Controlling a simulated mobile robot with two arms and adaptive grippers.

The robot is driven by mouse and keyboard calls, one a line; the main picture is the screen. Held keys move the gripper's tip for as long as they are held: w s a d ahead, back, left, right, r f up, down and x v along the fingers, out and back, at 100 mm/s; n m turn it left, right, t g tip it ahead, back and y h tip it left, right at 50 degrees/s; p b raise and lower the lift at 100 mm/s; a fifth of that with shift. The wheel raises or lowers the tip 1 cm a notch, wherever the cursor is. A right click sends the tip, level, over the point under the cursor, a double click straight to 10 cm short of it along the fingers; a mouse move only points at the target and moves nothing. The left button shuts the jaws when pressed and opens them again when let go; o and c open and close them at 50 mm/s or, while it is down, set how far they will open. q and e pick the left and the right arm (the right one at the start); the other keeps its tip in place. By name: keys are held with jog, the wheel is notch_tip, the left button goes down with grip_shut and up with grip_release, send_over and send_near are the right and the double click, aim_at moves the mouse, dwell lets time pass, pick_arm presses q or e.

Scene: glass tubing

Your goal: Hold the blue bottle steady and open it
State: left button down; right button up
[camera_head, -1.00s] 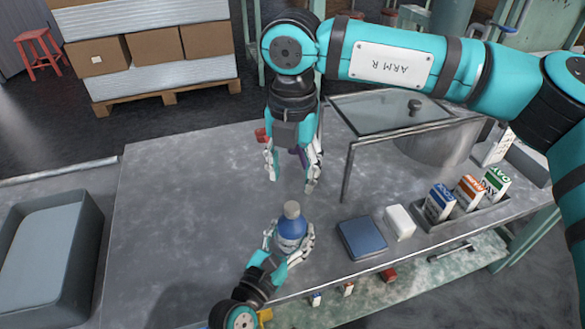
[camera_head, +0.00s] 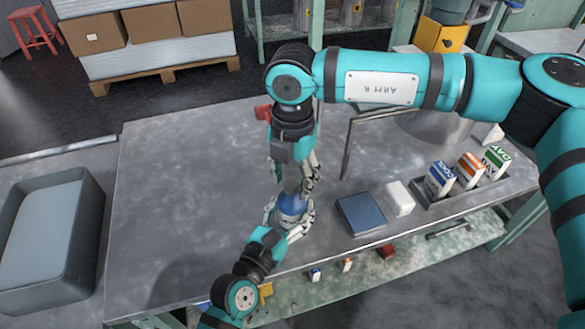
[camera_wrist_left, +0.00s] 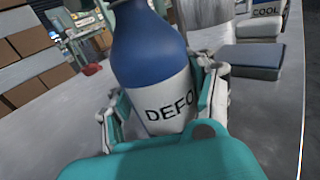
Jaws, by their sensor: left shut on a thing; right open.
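The blue bottle (camera_head: 291,205) stands upright on the metal table, with a white label that also shows in the left wrist view (camera_wrist_left: 150,50). My left gripper (camera_head: 288,218) is shut around the bottle's lower body, with fingers on both sides of the label in the left wrist view (camera_wrist_left: 160,108). My right gripper (camera_head: 294,183) points down directly above the bottle, open, with its fingers around the bottle's top. The cap is hidden by the right gripper in the head view and lies above the left wrist view. I cannot tell whether the right fingers touch it.
A dark blue flat box (camera_head: 361,214) and a white block (camera_head: 399,198) lie right of the bottle. A tray (camera_head: 470,190) with several cartons stands farther right. A grey bin (camera_head: 50,245) is at the left. The table's left part is clear.

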pick_arm(q)
jog(key=shift+f, duration=0.1)
pick_arm(e)
grip_shut()
dwell(0.3)
